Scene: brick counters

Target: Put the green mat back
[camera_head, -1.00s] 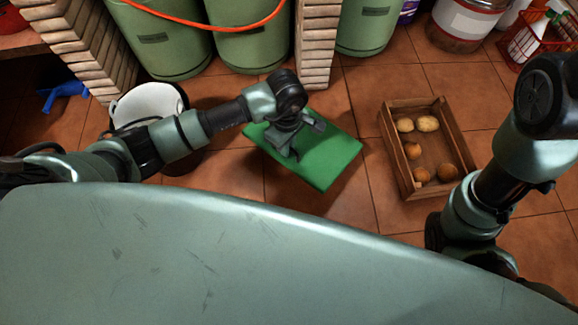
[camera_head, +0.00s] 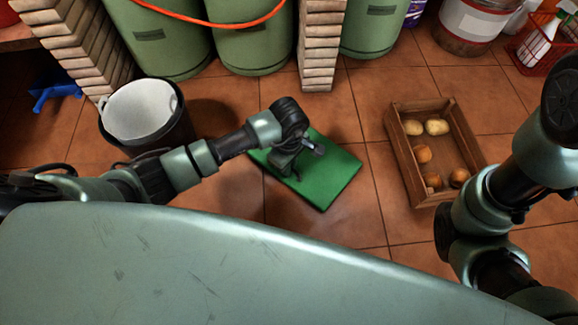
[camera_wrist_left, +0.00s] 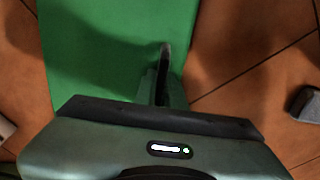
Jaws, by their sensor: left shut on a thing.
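The green mat (camera_head: 332,178) is a flat rectangle in the middle of the head view, over the tiled floor. A shadow lies beside it; I cannot tell how high it is held. My left gripper (camera_head: 290,165) comes in from the left and is shut on the mat near its left part. In the left wrist view the mat (camera_wrist_left: 90,60) fills the upper left, with a finger of the left gripper (camera_wrist_left: 163,70) against its right edge. The other finger is hidden. Of my right arm, only links show at the right edge; its gripper is not visible.
A wooden crate (camera_head: 400,165) with several potatoes stands right of the mat. A black bin with a white liner (camera_head: 138,108) stands left. Green barrels (camera_head: 250,45) and a brick pillar (camera_head: 320,45) line the back. A red basket (camera_head: 562,58) is at far right. Floor near the mat is clear.

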